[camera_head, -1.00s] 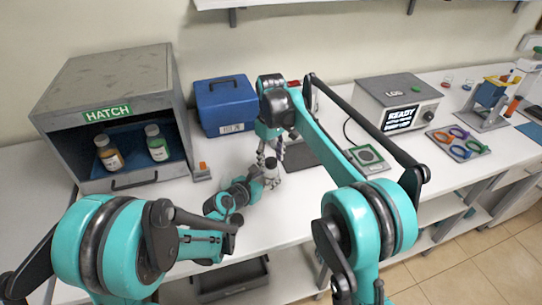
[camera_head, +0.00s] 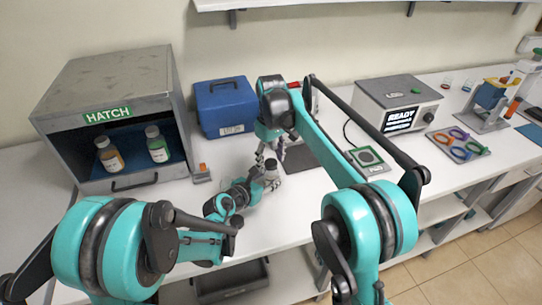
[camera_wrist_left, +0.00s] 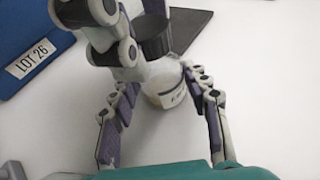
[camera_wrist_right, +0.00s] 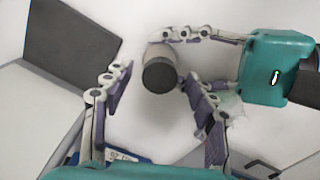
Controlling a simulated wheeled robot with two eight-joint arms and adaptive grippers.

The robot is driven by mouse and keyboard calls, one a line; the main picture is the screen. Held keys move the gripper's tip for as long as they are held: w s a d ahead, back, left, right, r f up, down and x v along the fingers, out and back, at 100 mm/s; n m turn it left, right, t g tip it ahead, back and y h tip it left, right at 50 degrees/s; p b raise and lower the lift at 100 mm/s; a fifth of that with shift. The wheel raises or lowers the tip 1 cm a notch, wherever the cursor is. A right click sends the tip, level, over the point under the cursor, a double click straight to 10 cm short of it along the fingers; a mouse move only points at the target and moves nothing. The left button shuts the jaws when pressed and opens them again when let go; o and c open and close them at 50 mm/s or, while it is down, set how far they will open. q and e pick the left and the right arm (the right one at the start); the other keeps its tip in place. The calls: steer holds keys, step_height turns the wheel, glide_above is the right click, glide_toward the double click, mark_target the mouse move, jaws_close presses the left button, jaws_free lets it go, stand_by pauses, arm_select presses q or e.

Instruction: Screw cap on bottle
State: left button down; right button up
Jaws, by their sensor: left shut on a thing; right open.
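A clear bottle with a pale label (camera_wrist_left: 172,92) stands upright on the bench in the left wrist view. A black cap (camera_wrist_left: 153,36) is at its top; how far it is seated I cannot tell. The cap's dark face also shows in the right wrist view (camera_wrist_right: 159,76). My left gripper (camera_wrist_left: 160,100) is shut on the bottle, one finger on each side. It reaches in from the left in the head view (camera_head: 262,178). My right gripper (camera_wrist_right: 155,100) is open above the cap, fingers apart and not touching it. In the head view it points down over the bottle (camera_head: 266,150).
A grey hatch box (camera_head: 105,72) with two bottles stands at the left. A blue case (camera_head: 226,108) and a dark mat (camera_head: 299,158) are close to the grippers. A small green-edged device (camera_head: 368,160) and the READY instrument (camera_head: 397,98) are at the right.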

step_height(320, 180, up, 12)
stand_by(0.4)
arm_select(q)
steer(key=c, duration=0.7)
jaws_free()
steer(key=v, duration=1.2)
steer(key=shift+w, duration=0.1)
